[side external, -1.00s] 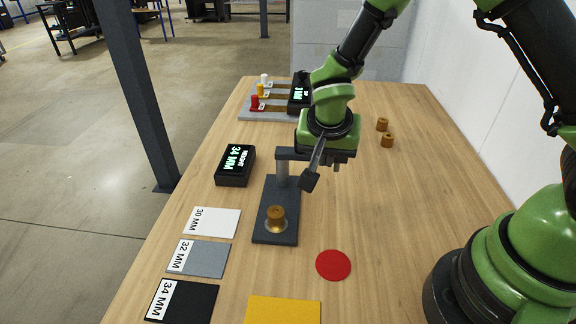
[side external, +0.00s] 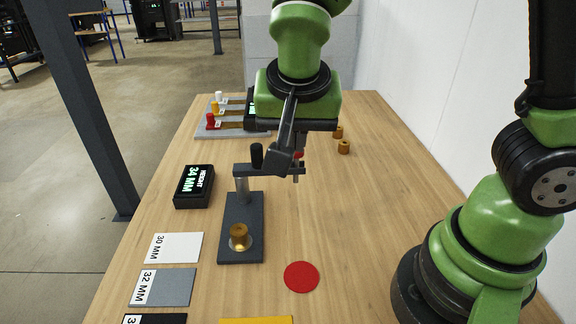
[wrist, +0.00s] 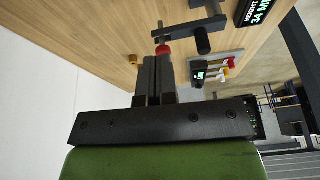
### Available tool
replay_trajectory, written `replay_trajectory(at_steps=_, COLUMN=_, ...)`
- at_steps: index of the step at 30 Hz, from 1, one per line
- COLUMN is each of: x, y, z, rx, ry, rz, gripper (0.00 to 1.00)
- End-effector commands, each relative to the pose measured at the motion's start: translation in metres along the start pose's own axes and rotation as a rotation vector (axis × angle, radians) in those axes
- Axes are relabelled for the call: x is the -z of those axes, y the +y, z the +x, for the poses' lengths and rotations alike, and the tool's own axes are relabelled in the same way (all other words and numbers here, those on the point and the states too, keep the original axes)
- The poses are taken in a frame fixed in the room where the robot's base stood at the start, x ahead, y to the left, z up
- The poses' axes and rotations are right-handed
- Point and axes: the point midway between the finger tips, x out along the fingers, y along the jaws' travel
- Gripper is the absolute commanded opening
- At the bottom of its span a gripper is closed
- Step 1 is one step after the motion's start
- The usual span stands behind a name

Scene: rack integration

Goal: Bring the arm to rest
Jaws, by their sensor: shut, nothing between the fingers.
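My gripper (side external: 300,142) hangs above and just behind the end of the gauge stand's arm, partly hidden by a dark bracket. In the wrist view my gripper (wrist: 155,62) shows its two dark fingers pressed together with nothing between them. They point toward a red cap (wrist: 163,49) on the gauge arm's end; whether they touch it I cannot tell. The gauge stand (side external: 228,252) has a dark base, a post and a black knob (side external: 257,155). A brass part (side external: 239,232) stands upright on its base. The height display (side external: 194,186) reads 34 MM.
Two brass parts (side external: 344,147) stand toward the back right. A grey rack (side external: 225,132) with white, yellow and red pieces is at the back left. Labelled mats (side external: 172,247) lie along the left, and a red disc (side external: 301,277) lies front centre. The table's right middle is clear.

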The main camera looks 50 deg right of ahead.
Motion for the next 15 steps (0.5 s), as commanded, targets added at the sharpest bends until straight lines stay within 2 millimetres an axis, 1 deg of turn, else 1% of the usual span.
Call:
replay_trajectory(at_steps=1, x=0.006, y=0.009, z=-0.012, rx=0.027, ry=-0.014, rz=-0.001, gripper=0.00)
replay_trajectory(at_steps=3, x=0.012, y=0.025, z=-0.029, rx=0.071, ry=-0.041, rz=-0.028, gripper=0.00)
replay_trajectory(at_steps=6, x=0.016, y=0.050, z=-0.053, rx=0.159, ry=-0.070, rz=-0.083, gripper=0.00)
replay_trajectory(at_steps=9, x=0.013, y=0.073, z=-0.075, rx=0.265, ry=-0.071, rz=-0.152, gripper=0.00)
replay_trajectory(at_steps=12, x=0.007, y=0.091, z=-0.092, rx=0.371, ry=-0.045, rz=-0.224, gripper=0.00)
replay_trajectory(at_steps=15, x=-0.001, y=0.104, z=-0.104, rx=0.462, ry=-0.001, rz=-0.290, gripper=0.00)
